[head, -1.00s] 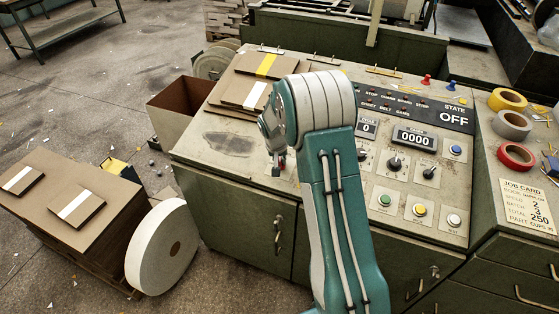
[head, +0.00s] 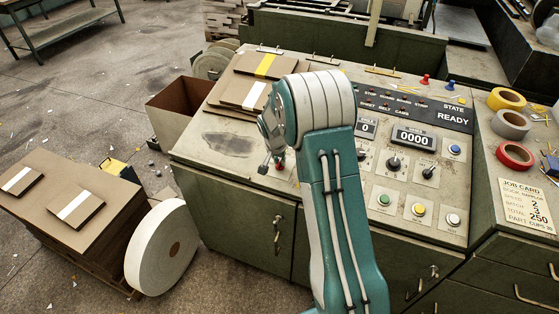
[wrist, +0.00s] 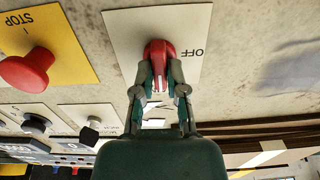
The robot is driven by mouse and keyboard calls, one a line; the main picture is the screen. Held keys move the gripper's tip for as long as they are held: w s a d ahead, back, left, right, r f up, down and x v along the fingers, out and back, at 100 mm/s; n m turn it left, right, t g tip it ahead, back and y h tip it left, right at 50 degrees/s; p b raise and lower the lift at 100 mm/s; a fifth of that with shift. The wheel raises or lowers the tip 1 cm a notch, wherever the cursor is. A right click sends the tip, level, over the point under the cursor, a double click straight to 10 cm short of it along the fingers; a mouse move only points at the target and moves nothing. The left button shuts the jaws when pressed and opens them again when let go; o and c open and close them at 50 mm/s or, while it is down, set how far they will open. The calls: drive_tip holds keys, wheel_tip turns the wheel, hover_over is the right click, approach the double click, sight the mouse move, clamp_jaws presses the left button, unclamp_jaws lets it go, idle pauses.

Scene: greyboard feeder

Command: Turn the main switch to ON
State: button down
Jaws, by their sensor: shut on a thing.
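The main switch is a red knob (wrist: 158,50) on a white plate (wrist: 120,32) in the wrist view. The word OFF shows upside down on the plate, right of the knob. My gripper (wrist: 160,78) is shut on the knob, with a finger on each side of it. The fingers hide part of the plate, and I see no ON mark. In the head view my gripper (head: 272,162) is low at the left of my arm, over the console top. The state display (head: 453,117) reads READY.
A red STOP button (wrist: 27,68) on a yellow plate stands beside the switch plate. Brown boards (head: 246,92) lie at the console's back left. Selector knobs (head: 394,163) and coloured push buttons are right of my arm. Tape rolls (head: 507,99) sit farther right.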

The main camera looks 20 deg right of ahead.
drive_tip(key=shift+f, duration=0.15)
drive_tip(key=c, duration=0.7)
unclamp_jaws()
drive_tip(key=shift+a, duration=0.1)
drive_tip(key=v, duration=1.2)
